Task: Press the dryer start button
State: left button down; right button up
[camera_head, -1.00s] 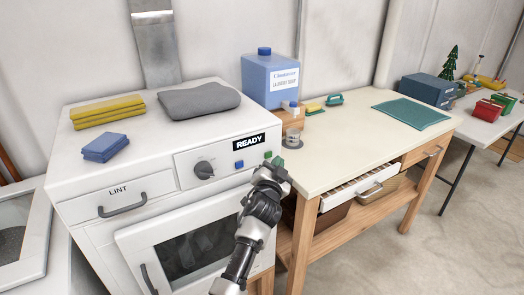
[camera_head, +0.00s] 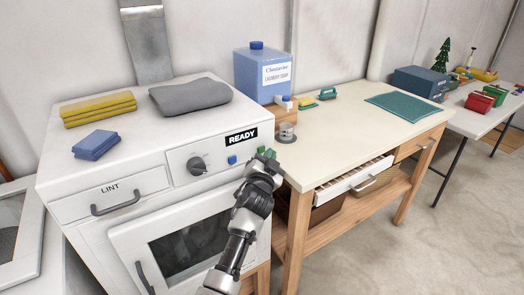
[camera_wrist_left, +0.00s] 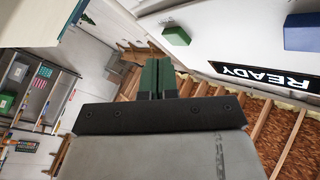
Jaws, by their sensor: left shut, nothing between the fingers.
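The white dryer (camera_head: 75,195) stands at the left with a black READY display (camera_head: 241,137) on its front panel. Below the display are a blue button (camera_head: 232,160) and a green button (camera_head: 261,149); in the wrist view the green button (camera_wrist_left: 176,36) and blue button (camera_wrist_left: 305,32) show at the top. My left gripper (camera_head: 270,154) is shut and empty, its green-tipped fingers (camera_wrist_left: 157,78) close to the green button. In the wrist view a gap shows between fingertips and button; depth is hard to judge. My right gripper is not in view.
A dark knob (camera_head: 197,165) sits left of the buttons, and the lint drawer (camera_head: 110,195) is further left. A wooden workbench (camera_head: 345,125) with a partly open drawer (camera_head: 355,177) stands right of the dryer. A blue laundry soap jug (camera_head: 262,75) stands behind.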

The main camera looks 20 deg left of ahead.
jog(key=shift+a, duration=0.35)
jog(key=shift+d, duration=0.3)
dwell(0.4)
pick_arm(q)
jog(key=shift+w+a, duration=0.15)
jog(key=shift+w+a, duration=0.15)
jog(key=shift+a, duration=0.05)
